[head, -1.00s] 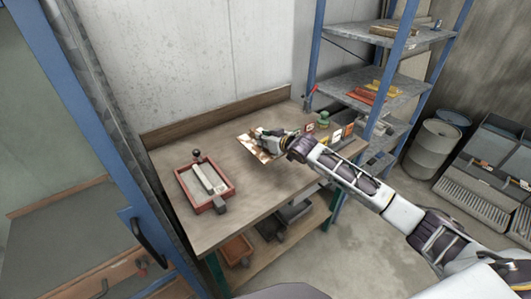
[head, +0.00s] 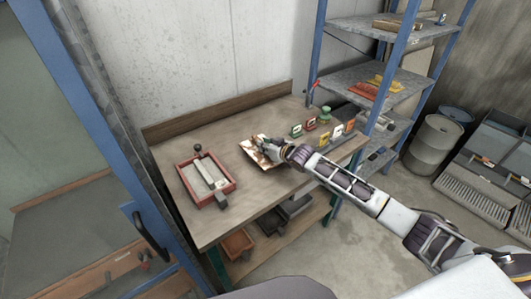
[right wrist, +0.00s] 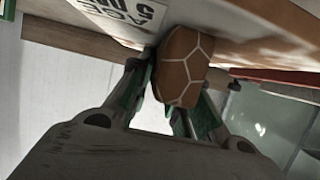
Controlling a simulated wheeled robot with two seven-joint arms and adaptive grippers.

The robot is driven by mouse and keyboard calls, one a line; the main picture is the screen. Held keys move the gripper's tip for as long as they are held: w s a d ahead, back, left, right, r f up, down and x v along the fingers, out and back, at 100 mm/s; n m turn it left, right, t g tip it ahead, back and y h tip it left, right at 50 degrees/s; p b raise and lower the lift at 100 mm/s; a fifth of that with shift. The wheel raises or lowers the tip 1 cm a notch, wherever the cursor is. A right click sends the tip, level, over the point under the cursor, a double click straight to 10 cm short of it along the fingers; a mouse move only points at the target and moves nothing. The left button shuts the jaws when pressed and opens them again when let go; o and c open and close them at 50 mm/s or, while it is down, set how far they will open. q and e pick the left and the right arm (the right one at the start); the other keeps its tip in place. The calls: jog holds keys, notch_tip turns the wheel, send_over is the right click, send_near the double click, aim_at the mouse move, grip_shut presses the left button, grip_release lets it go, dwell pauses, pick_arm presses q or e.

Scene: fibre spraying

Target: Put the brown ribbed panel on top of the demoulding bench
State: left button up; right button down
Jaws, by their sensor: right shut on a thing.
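The brown ribbed panel (head: 253,153), a flat brown piece with pale lines, shows at the middle of the demoulding bench (head: 225,230) in the head view. My right gripper (head: 270,146) is over the panel's right side and shut on it. In the right wrist view the brown panel (right wrist: 180,68) with its pale net of ribs sits between the fingertips (right wrist: 172,98). The panel is over the bench top or on it; I cannot tell whether it touches. The gripper hides part of it. My left gripper is not in view.
A red-rimmed tray (head: 183,182) with a pale bar stands at the bench's left. Small coloured cards (head: 322,140) and a green item (head: 325,112) stand at the right end. Blue-framed shelves (head: 381,86) rise behind. The bench's front strip is clear.

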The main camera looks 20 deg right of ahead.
jog(key=shift+r, duration=0.1)
jog(key=shift+f, duration=1.85)
jog(key=shift+f, duration=0.1)
jog(key=c, duration=1.3)
grip_release()
jog(key=shift+f, duration=0.1)
jog(key=shift+s, duration=0.1)
jog(key=shift+v, duration=6)
